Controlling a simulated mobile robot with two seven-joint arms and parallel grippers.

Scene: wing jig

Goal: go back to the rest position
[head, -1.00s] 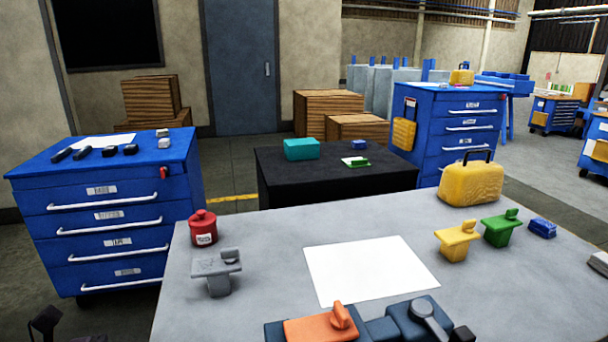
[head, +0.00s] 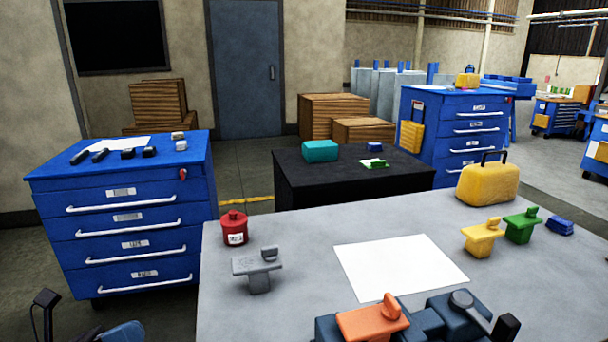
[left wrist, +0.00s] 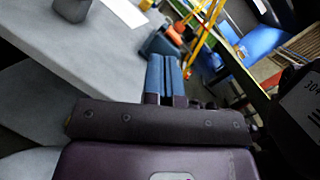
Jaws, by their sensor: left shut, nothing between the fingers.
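My left gripper (left wrist: 165,65) shows in the left wrist view with its two blue fingers side by side, shut and empty. In the head view only a small blue part of my left gripper (head: 122,331) shows at the bottom left edge, in front of the blue drawer cabinet (head: 125,225) and left of the grey table (head: 300,310). It appears clear of both. My right gripper is not in either view.
The table holds a red canister (head: 234,230), a grey block (head: 257,268), a white sheet (head: 400,268), a blue vise-like fixture (head: 440,318) with an orange block (head: 373,322), yellow (head: 482,238) and green (head: 520,226) blocks, and a yellow case (head: 488,185).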

